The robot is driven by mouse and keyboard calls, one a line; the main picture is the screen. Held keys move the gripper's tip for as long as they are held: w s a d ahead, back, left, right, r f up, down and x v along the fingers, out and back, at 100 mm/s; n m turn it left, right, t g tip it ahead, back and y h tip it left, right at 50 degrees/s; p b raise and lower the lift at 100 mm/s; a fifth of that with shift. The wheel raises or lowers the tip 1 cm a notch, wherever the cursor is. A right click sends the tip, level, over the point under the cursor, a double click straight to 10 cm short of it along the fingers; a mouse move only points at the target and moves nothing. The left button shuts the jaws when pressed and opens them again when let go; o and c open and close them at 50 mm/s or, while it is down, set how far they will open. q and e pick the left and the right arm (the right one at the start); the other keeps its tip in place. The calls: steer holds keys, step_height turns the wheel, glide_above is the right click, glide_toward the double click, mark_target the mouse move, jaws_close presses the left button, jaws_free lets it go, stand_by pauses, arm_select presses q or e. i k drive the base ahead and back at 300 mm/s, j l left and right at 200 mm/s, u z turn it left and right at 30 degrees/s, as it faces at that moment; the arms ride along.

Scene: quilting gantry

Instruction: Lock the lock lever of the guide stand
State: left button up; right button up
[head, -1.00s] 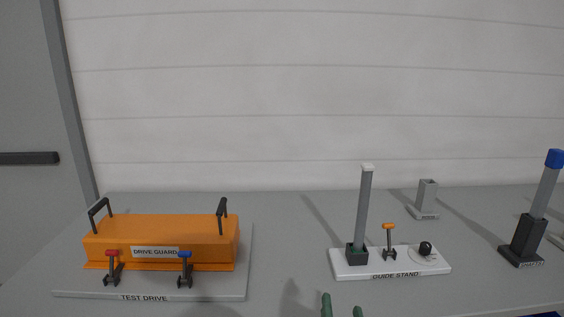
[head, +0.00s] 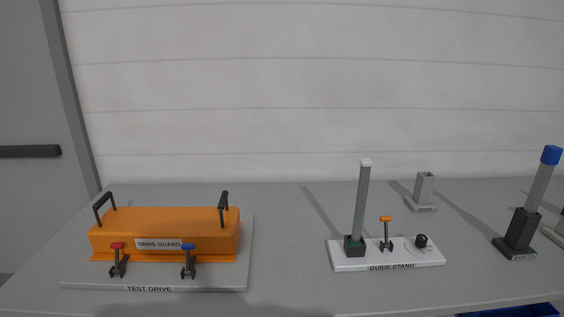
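The guide stand (head: 345,263) is a white base plate with a printed label on the right part of the table. A grey post (head: 361,202) with a white top stands in a dark socket (head: 354,246) at its left end. The lock lever (head: 386,234) stands roughly upright right of the post, with an orange knob and a dark clamp foot. A black knob (head: 421,241) sits on a round dial at the right end. Neither of my grippers shows in the head view now.
An orange drive guard (head: 165,222) with two black handles sits on the test drive plate at left, with red and blue levers in front. A grey bracket (head: 425,190) and a blue-topped post (head: 535,202) stand at right. A blue bin (head: 510,311) shows below the table edge.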

mark_target(383, 219)
steer(key=z, duration=1.6)
steer(key=k+j, duration=0.35)
steer(key=k, duration=0.1)
